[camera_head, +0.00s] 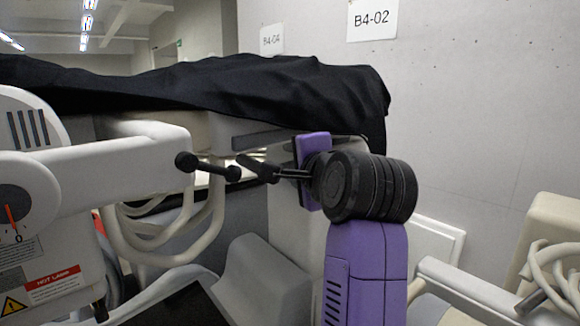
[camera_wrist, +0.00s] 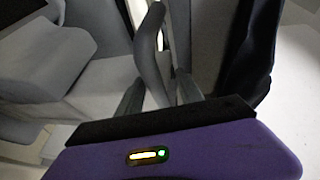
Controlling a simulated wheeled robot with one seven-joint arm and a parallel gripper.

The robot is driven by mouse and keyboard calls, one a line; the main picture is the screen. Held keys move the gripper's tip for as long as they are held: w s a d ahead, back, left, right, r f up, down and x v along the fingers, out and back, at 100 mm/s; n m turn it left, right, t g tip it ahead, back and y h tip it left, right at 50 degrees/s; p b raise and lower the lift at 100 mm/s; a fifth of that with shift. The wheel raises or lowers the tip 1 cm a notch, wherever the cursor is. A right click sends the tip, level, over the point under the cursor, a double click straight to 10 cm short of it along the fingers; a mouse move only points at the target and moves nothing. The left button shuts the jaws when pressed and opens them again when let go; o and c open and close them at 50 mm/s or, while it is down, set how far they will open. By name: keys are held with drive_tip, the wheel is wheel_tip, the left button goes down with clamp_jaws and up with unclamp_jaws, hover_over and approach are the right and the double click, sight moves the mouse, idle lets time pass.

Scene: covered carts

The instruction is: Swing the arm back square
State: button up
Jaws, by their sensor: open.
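A thick white arm (camera_head: 105,165) reaches right from a white housing with a round dial (camera_head: 15,212). The dial's red pointer is close to a 0 mark. A short black bar with rounded ends (camera_head: 207,167) is at the arm's right end. My gripper (camera_head: 252,167) is open just right of this bar; I cannot tell whether they touch. In the wrist view, my gripper's fingers (camera_wrist: 160,92) stand apart, with a curved grey bar or hose (camera_wrist: 150,45) running between them. I cannot tell which part that is.
A black cloth (camera_head: 240,90) drapes over the equipment behind. Pale hoses (camera_head: 160,240) hang below the white arm. A white rail (camera_head: 470,290) and coiled tubing (camera_head: 560,265) are at right. A grey wall with signs (camera_head: 372,19) stands behind.

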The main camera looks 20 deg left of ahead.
drive_tip(key=shift+b+v, duration=0.5)
drive_tip(key=shift+v, duration=1.8)
drive_tip(key=shift+w, duration=0.1)
drive_tip(key=shift+c, duration=0.4)
drive_tip(key=shift+w+d+f, duration=0.1)
drive_tip(key=shift+w+d, duration=0.05)
drive_tip(key=shift+d, duration=0.05)
drive_tip(key=c, duration=0.4)
drive_tip(key=shift+m+h, duration=0.3)
drive_tip(key=shift+m, duration=0.2)
drive_tip(key=d+f, duration=0.1)
drive_tip(key=w+d+f+b, duration=0.1)
drive_tip(key=d, duration=0.1)
drive_tip(key=w+d+f+b, duration=0.1)
drive_tip(key=f, duration=0.1)
drive_tip(key=shift+w+d, duration=0.15)
clamp_jaws()
drive_tip(key=s+d+f+m+g+y+b, duration=0.2)
drive_tip(key=s+d+f+m+y+b, duration=0.25)
drive_tip(key=d+m, duration=0.25)
drive_tip(key=s+r+m+g+y, duration=0.3)
drive_tip(key=s+m+y, duration=0.2)
drive_tip(key=p+x, duration=0.3)
drive_tip(key=x, duration=1.1)
drive_tip(key=shift+p, duration=0.4)
